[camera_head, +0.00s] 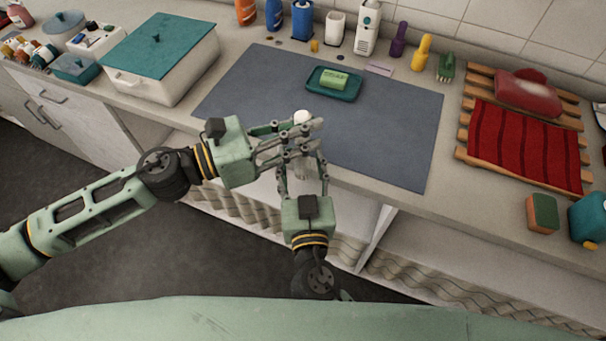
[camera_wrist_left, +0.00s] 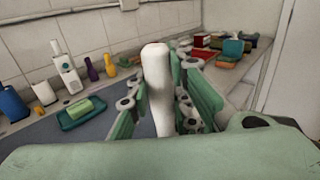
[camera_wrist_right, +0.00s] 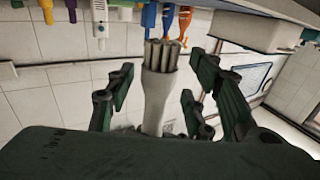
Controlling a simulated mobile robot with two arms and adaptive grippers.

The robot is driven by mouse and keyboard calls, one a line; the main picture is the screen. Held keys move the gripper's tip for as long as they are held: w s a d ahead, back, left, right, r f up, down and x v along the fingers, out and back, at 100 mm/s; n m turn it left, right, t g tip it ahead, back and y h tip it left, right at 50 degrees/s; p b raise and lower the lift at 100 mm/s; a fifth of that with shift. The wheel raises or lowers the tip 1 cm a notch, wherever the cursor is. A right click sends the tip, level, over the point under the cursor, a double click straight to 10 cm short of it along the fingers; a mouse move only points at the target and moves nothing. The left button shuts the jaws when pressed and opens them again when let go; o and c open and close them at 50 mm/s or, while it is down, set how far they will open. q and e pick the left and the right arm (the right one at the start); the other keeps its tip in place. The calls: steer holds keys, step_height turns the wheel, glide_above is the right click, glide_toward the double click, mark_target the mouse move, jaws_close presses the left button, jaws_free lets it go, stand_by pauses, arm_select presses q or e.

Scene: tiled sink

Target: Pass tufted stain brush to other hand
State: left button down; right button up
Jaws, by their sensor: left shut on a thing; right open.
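The tufted stain brush has a white handle and grey bristle tufts. In the head view its rounded white end (camera_head: 301,117) shows above my left gripper (camera_head: 310,136), which is shut on it. In the left wrist view the white handle (camera_wrist_left: 157,92) stands upright between the left fingers. My right gripper (camera_head: 303,172) is open just below the left one, pointing up. In the right wrist view the brush's tufts (camera_wrist_right: 163,56) and pale body stand between the spread right fingers, with gaps on both sides. The middle of the brush is partly hidden by fingers in the head view.
Both grippers are over the counter's front edge, near the blue-grey mat (camera_head: 400,135). A green soap on a teal dish (camera_head: 335,92) lies on the mat. A white box with teal lid (camera_head: 160,45) is at left, a red cloth on a wooden rack (camera_head: 525,147) at right.

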steer(key=shift+w, duration=0.2)
steer(key=shift+a, duration=0.1)
steer(key=c, duration=1.1)
arm_select(q)
steer(key=c, duration=1.5)
jaws_free()
arm_select(e)
jaws_close()
arm_select(q)
steer(key=shift+a, duration=0.1)
